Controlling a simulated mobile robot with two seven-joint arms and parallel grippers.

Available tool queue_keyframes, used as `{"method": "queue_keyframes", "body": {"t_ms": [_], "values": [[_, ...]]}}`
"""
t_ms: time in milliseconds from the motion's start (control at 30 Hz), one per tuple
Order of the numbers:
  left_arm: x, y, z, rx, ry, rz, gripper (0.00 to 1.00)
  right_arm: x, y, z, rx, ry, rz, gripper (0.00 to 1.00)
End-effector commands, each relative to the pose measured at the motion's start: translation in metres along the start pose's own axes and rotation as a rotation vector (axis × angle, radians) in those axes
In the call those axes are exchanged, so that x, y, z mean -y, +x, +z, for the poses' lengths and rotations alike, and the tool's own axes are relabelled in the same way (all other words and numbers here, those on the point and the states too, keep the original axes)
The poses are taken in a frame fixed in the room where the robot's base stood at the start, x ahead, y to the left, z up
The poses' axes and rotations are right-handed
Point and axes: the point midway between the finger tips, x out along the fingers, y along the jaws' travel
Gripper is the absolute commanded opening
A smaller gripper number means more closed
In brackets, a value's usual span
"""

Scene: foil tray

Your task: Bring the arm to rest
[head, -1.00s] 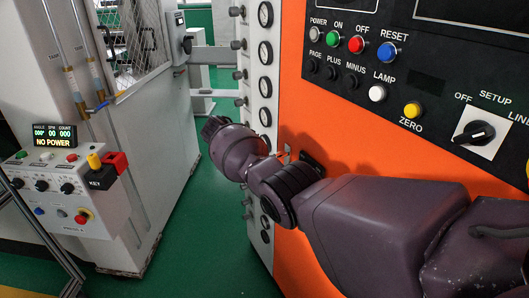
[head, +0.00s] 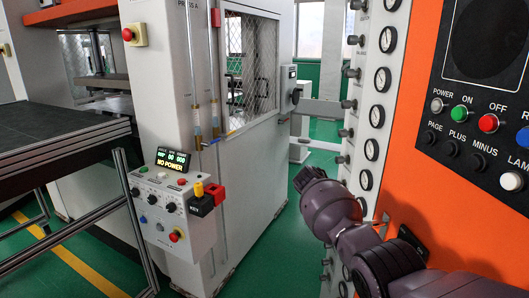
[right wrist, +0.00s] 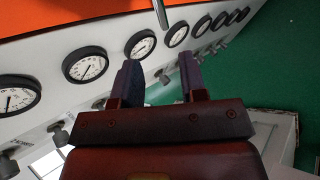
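My right arm comes in from the lower right in the head view, in front of the orange panel (head: 430,215). Its gripper end (head: 308,180) points toward the gap between the orange cabinet and the grey press cabinet (head: 250,160). In the right wrist view the right gripper (right wrist: 159,64) has its two fingers apart with nothing between them. A row of round gauges (right wrist: 86,65) lies behind the fingers. My left gripper is not in view.
A control box (head: 165,205) with a "NO POWER" display is on the grey cabinet. A dark table (head: 60,140) stands at left. Buttons such as the red one (head: 488,123) are on the right panel. Green floor (head: 275,262) is open between the cabinets.

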Motion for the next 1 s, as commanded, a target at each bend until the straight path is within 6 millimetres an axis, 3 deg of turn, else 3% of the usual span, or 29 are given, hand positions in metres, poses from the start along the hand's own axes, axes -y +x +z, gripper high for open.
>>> {"method": "queue_keyframes", "body": {"t_ms": [133,300,467,667,1000], "values": [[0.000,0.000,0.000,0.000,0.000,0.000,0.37,-0.019,-0.022,-0.029,-0.208,0.105,0.025,0.39],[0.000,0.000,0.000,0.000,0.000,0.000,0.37,-0.055,-0.076,-0.060,-0.526,0.265,0.058,0.39],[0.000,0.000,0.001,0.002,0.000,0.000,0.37,-0.060,-0.102,-0.071,-0.790,0.390,0.054,0.39],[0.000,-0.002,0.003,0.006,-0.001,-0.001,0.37,-0.031,-0.105,-0.059,-1.078,0.528,0.006,0.39],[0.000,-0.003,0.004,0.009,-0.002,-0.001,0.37,0.047,-0.080,0.005,-1.360,0.692,-0.117,0.39]]}}
